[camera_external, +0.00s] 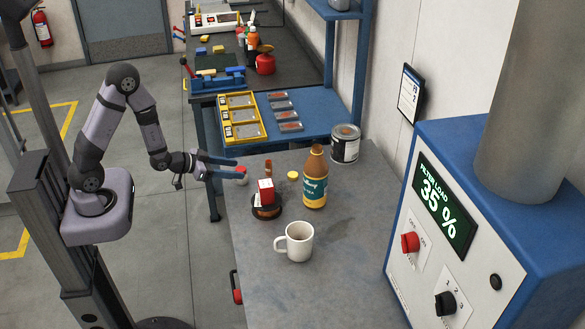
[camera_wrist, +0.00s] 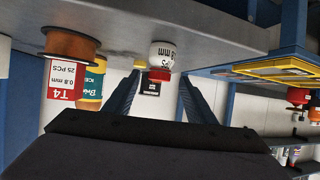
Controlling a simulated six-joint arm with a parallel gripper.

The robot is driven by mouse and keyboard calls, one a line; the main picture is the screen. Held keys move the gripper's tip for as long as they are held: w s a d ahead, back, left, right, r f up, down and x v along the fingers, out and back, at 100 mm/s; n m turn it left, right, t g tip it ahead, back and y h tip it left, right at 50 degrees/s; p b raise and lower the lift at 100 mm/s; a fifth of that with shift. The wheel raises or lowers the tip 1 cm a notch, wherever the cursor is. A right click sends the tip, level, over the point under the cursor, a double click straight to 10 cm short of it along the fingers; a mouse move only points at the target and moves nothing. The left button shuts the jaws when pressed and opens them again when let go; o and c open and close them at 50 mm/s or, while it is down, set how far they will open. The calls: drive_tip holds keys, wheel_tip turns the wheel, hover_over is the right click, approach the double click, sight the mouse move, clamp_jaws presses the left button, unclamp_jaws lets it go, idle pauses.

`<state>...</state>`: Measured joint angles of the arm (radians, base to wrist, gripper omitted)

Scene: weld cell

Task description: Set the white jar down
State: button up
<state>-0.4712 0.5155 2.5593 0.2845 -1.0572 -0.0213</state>
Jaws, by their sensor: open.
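The white jar (camera_external: 241,178) with a red lid stands upright on the grey table near its left edge. In the wrist view, which is upside down, the jar (camera_wrist: 163,54) stands with its base on the table, between and just beyond my fingertips. My gripper (camera_external: 236,168) is open at the left edge of the table, its fingers pointing right toward the jar. In the wrist view the gripper (camera_wrist: 159,76) shows a gap on both sides of the jar. Whether a finger touches it is hard to tell in the external view.
A copper wire spool (camera_external: 266,211) with a red box (camera_external: 266,190) on top stands right of the jar. A bottle (camera_external: 315,182), yellow cap (camera_external: 293,176), mug (camera_external: 299,241) and paint can (camera_external: 345,147) are also on the table. The front of the table (camera_external: 330,290) is clear.

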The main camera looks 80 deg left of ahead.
sight(240, 169)
drive_tip(key=shift+w, duration=0.1)
drive_tip(key=shift+p+x, duration=0.45)
drive_tip(key=shift+x, duration=0.55)
drive_tip(key=shift+w, duration=0.15)
drive_tip(key=shift+w+a+f+p, duration=0.1)
drive_tip(key=shift+w+f+p, duration=0.1)
drive_tip(key=shift+w+p, duration=0.4)
drive_tip(key=shift+p+x, duration=0.75)
drive_tip(key=shift+x, duration=1.05)
drive_tip(key=shift+f, duration=0.1)
clamp_jaws()
